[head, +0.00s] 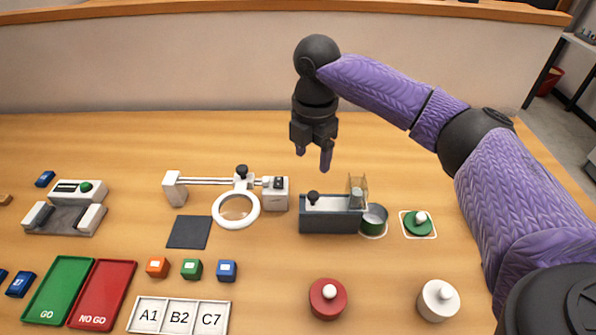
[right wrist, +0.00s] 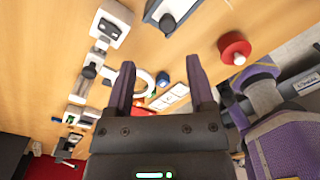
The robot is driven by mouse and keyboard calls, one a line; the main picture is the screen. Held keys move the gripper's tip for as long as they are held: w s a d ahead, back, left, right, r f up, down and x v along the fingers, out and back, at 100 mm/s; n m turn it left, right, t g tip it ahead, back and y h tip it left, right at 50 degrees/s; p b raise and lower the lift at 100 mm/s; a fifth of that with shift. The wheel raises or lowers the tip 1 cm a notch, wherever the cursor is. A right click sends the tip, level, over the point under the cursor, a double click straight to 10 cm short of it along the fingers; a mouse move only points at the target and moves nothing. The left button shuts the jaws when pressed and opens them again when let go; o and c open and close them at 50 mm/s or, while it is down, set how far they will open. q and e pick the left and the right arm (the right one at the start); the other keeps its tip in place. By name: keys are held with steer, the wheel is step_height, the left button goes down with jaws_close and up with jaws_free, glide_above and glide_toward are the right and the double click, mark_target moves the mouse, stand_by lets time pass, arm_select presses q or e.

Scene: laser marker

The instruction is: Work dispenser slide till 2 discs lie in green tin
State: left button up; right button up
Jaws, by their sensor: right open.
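The dispenser (head: 332,215) is a dark grey box with a pale top, a black slide knob (head: 313,197) at its left end and a clear hopper (head: 357,188) at its right end. The green tin (head: 374,220) stands open against the dispenser's right end; I cannot make out discs inside it. A green lid with a white knob (head: 419,221) lies on a white square to the right. My right gripper (head: 313,168) is open and empty, above and behind the dispenser, fingers down. The right wrist view shows its two fingers apart (right wrist: 160,85). My left gripper is not in view.
A red lidded tin (head: 328,299) and a white one (head: 438,300) stand in front. A ring magnifier (head: 236,208) is left of the dispenser. Several coloured cubes, green and red trays (head: 102,295) and a labelled rack (head: 180,316) lie front left. The table behind the dispenser is clear.

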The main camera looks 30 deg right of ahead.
steer(key=b, duration=0.1)
glide_above(314, 194)
step_height(314, 194, down, 4)
steer(key=shift+s+f, duration=0.15)
steer(key=shift+f, duration=0.1)
step_height(314, 194, down, 3)
steer(key=shift+f+b, duration=0.2)
steer(key=shift+b, duration=0.45)
steer(key=shift+f, duration=0.45)
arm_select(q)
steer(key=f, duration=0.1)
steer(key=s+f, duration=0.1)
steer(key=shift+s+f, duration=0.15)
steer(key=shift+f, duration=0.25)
arm_select(e)
jaws_close()
